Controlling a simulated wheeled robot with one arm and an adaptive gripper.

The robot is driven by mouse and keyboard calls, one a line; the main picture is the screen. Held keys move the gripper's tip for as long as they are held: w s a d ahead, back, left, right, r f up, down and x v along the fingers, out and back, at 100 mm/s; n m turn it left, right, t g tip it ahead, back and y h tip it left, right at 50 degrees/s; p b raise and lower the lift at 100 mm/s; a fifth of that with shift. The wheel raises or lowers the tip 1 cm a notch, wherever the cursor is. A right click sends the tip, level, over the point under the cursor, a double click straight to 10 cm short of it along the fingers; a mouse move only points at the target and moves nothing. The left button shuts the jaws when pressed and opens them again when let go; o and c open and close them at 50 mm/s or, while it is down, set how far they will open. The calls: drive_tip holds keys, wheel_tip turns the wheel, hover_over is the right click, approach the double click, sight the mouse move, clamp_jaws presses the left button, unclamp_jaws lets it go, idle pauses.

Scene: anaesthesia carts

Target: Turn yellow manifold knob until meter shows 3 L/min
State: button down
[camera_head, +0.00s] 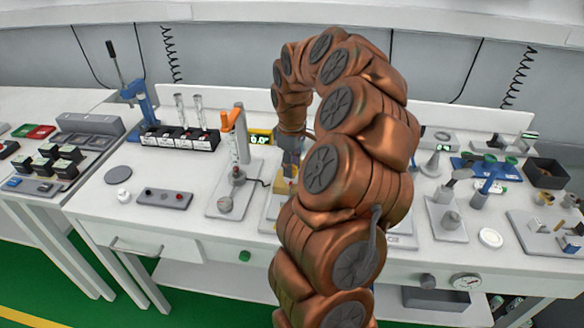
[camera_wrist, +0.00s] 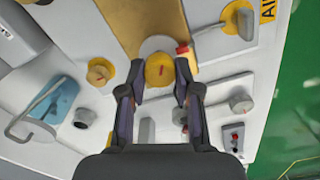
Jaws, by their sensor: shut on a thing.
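In the wrist view a round yellow knob (camera_wrist: 160,70) with a small red mark stands between the fingertips of my gripper (camera_wrist: 160,84). The fingers are closed on its two sides. The knob sits on a pale round base at the end of a tan-yellow block (camera_wrist: 137,22). In the head view my arm hides the knob and most of my gripper (camera_head: 291,165). A small green digital display (camera_head: 259,139) in a yellow housing stands behind and left of my gripper; it seems to read 0.0. I cannot tell whether it is the task's meter.
In the wrist view another yellow knob (camera_wrist: 101,71) stands to the left, and a grey knob (camera_wrist: 240,102) and a lever (camera_wrist: 240,22) to the right. In the head view an orange-topped stand (camera_head: 234,120) is left of my arm.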

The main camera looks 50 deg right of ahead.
drive_tip(key=shift+n, duration=1.1)
drive_tip(key=c, duration=0.8)
unclamp_jaws()
drive_tip(key=shift+r, duration=0.15)
wheel_tip(320, 180, up, 12)
drive_tip(key=shift+a, duration=0.1)
